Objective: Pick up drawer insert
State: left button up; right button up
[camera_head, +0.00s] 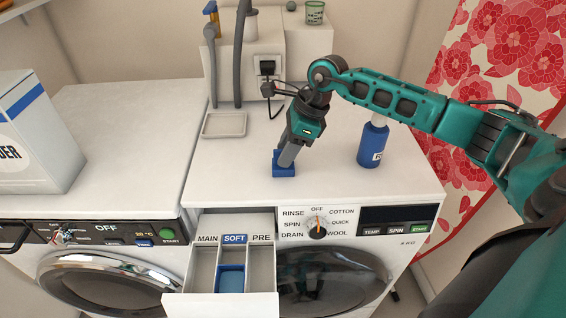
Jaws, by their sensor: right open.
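A small blue block-like piece (283,170) stands on the white top of the right washing machine, near its front edge. It looks like the drawer insert. My right gripper (287,158) points down at it from above, with its jaws open and its tip at or just over the piece. I cannot tell whether they touch. The detergent drawer (262,303) is pulled out, with compartments marked MAIN, SOFT and PRE. Another blue part (231,278) sits in the SOFT compartment. My left gripper is not in view.
A blue bottle (372,146) stands right of my gripper. A shallow tray (224,125) lies near the wall, by grey hoses and a wall box. A big detergent box (40,150) stands on the left machine.

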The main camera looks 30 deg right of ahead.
jog(key=shift+a+f, duration=0.1)
jog(key=shift+f, duration=0.2)
grip_shut()
jog(key=shift+r, duration=0.1)
